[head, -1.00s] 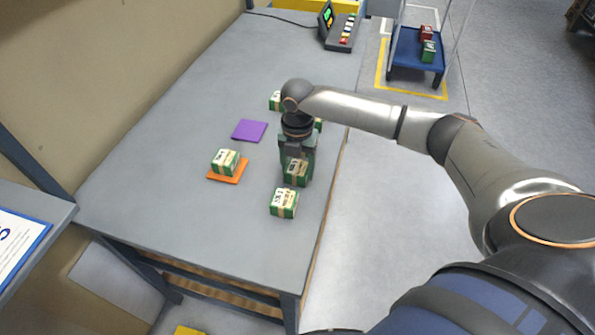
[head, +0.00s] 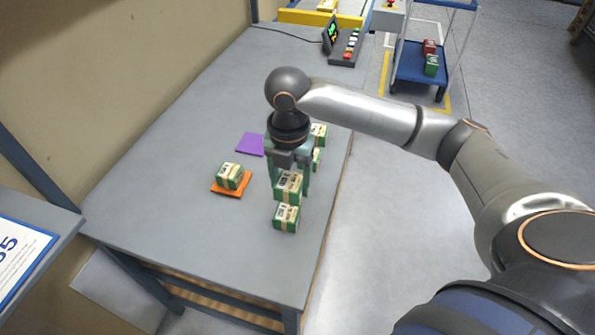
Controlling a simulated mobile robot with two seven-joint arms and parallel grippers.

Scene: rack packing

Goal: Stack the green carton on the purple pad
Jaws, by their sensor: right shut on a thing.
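My right gripper (head: 289,178) points down and is shut on a green carton (head: 288,188) with a tan band, which looks held above the table. The purple pad (head: 249,145) lies flat on the table, behind and left of the gripper; its right edge is partly hidden by my wrist, and its visible part is bare. Another green carton (head: 229,175) sits on the orange pad (head: 230,191) to the left. A further green carton (head: 286,219) stands on the table just in front of the held one. My left gripper is not in view.
More green cartons (head: 319,133) stand behind the gripper near the table's right edge, partly hidden. A button console (head: 345,48) is at the far end. A blue cart (head: 418,66) with red and green cartons stands beyond. The table's (head: 165,215) left and front areas are clear.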

